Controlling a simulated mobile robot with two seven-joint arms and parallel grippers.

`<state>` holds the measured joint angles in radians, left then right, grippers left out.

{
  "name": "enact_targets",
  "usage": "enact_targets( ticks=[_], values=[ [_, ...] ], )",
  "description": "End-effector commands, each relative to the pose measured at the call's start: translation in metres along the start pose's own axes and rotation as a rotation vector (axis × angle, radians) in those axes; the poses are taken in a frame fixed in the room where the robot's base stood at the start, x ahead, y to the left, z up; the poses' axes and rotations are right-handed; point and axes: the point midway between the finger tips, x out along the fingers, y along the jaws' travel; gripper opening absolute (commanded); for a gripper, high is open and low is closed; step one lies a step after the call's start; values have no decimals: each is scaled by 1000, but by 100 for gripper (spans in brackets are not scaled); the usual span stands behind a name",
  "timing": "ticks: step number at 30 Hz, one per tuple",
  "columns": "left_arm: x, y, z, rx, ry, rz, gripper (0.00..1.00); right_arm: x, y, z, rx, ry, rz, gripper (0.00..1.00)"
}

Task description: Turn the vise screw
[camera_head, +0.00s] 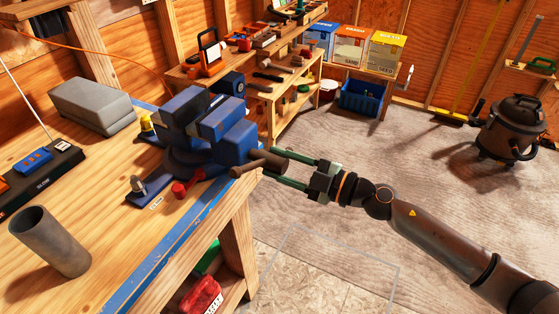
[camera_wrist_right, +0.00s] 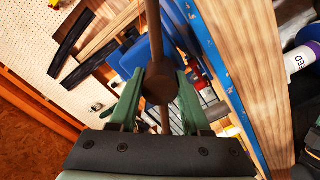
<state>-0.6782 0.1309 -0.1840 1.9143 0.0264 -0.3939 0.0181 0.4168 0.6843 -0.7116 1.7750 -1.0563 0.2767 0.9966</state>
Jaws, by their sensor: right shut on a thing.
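The blue vise (camera_head: 215,128) is mounted at the right edge of the wooden workbench. Its brown screw (camera_head: 262,162) sticks out past the bench edge toward the right, with a handle bar crossing it. My right gripper (camera_head: 285,165) reaches in from the right, with its green fingers on both sides of the screw's end. In the right wrist view the round screw head (camera_wrist_right: 160,84) sits between the two green fingers (camera_wrist_right: 158,100), and the bar runs up and down past it. The right gripper is shut on the vise screw. My left gripper is out of view.
A red container (camera_head: 201,296) sits under the bench. The floor right of the bench is mostly open; a shop vacuum (camera_head: 508,132) stands far right.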

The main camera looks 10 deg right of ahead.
Motion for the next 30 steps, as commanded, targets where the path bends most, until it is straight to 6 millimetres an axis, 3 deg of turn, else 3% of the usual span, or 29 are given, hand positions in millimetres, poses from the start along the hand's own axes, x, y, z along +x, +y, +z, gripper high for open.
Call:
enact_targets(
  ticks=[15, 16, 24, 30],
  values=[
    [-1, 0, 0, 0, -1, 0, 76, 1, 0, 0, -27, 1, 2, 0],
    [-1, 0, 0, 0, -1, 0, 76, 1, 0, 0, -27, 1, 2, 48],
    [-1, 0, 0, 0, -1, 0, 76, 0, 0, 0, -26, 1, 1, 76],
    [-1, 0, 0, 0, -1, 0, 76, 0, 0, 0, -26, 0, 1, 76]
  ],
)
